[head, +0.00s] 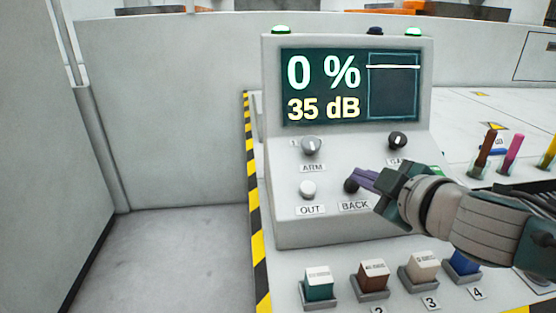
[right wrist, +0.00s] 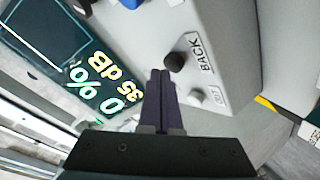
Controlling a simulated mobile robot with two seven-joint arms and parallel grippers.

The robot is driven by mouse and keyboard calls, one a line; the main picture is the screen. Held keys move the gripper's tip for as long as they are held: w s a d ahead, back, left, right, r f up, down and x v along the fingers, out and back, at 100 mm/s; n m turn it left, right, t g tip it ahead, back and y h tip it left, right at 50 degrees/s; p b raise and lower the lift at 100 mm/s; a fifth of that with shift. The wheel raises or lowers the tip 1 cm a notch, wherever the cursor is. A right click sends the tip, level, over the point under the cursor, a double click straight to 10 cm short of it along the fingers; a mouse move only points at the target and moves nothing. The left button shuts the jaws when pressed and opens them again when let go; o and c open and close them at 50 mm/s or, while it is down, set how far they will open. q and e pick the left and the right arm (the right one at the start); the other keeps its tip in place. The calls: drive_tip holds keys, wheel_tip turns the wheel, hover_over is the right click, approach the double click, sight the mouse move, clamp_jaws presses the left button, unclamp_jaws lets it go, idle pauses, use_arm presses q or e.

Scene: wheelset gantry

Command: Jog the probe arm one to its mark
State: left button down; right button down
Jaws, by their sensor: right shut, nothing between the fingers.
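A grey console carries a dark screen (head: 350,86) reading "0 %" and "35 dB", with a pale line near the top of a framed box. Below it are the ARM knob (head: 312,146), with a "1" at its left, a second dark knob (head: 397,140), the white OUT button (head: 308,189) and the dark BACK button (head: 350,186). My right gripper (head: 360,180) is shut and empty, its purple fingertips at the BACK button. In the right wrist view the tips lie just beside the BACK button (right wrist: 175,62); contact cannot be told. My left gripper and the probe arm are not in view.
Several coloured blocks, including a teal one (head: 318,283) and a brown one (head: 372,274), stand in numbered holders before the console. Coloured pens (head: 512,150) stand at the right. A yellow-black striped edge (head: 254,200) borders the bench; floor at the left is clear.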

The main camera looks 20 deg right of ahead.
drive_tip(key=shift+w+f+b, duration=0.2)
drive_tip(key=shift+f+b, duration=0.25)
idle(0.7)
idle(2.9)
idle(0.9)
drive_tip(key=shift+s+r+p, duration=0.25)
drive_tip(key=shift+r+p, duration=0.4)
drive_tip(key=shift+p, duration=0.1)
drive_tip(key=shift+s+a+r+p, duration=0.1)
drive_tip(key=shift+s+r+p, duration=0.05)
drive_tip(key=shift+r+p, duration=0.15)
drive_tip(key=shift+f, duration=0.1)
